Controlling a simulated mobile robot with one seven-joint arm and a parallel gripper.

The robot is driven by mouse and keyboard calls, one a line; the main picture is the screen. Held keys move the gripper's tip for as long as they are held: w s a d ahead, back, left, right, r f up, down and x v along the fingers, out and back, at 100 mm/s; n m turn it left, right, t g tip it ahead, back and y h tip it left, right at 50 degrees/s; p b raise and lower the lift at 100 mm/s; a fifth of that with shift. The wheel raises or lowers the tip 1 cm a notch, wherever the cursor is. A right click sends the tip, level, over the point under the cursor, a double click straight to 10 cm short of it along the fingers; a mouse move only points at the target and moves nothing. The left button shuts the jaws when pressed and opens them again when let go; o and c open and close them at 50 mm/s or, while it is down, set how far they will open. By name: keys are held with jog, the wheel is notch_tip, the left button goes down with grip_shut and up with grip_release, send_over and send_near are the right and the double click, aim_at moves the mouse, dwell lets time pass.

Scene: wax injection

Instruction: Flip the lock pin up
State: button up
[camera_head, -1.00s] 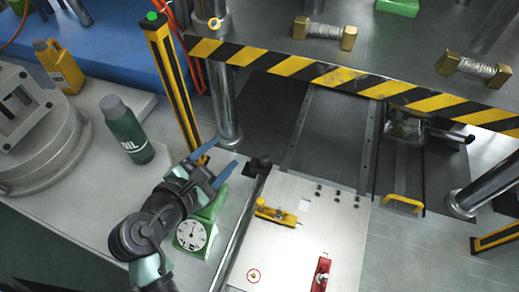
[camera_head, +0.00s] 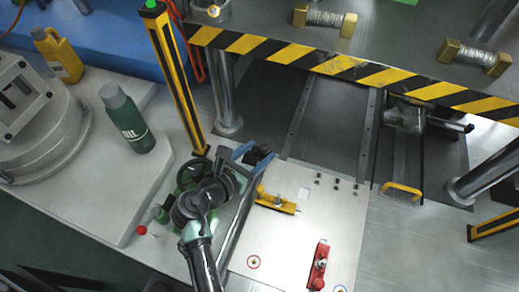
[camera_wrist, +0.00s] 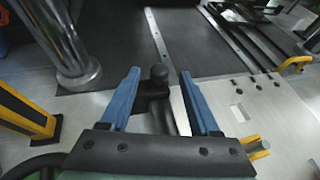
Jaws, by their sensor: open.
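A black knobbed piece (camera_head: 258,155), which looks like the lock pin, sits at the upper left corner of the pale metal plate (camera_head: 296,241). In the wrist view the black pin (camera_wrist: 159,92) has a rounded head and a dark shaft running toward the camera. My gripper (camera_head: 252,160) has blue fingers and is at this corner. In the wrist view my gripper (camera_wrist: 160,74) is open, with one finger on each side of the pin. I cannot tell whether either finger touches it. The pin's lower part is hidden by the gripper body.
A yellow clamp (camera_head: 276,201) and a red clamp (camera_head: 318,265) are on the plate. A striped post (camera_head: 175,80) and a steel column (camera_head: 226,95) stand behind my gripper. A green oil bottle (camera_head: 127,118) stands left. A striped beam (camera_head: 345,65) crosses above the dark bed.

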jog(key=shift+w+d+f, duration=0.25)
jog(key=shift+w+d, duration=0.1)
jog(key=shift+w, duration=0.2)
grip_shut()
dwell(1.1)
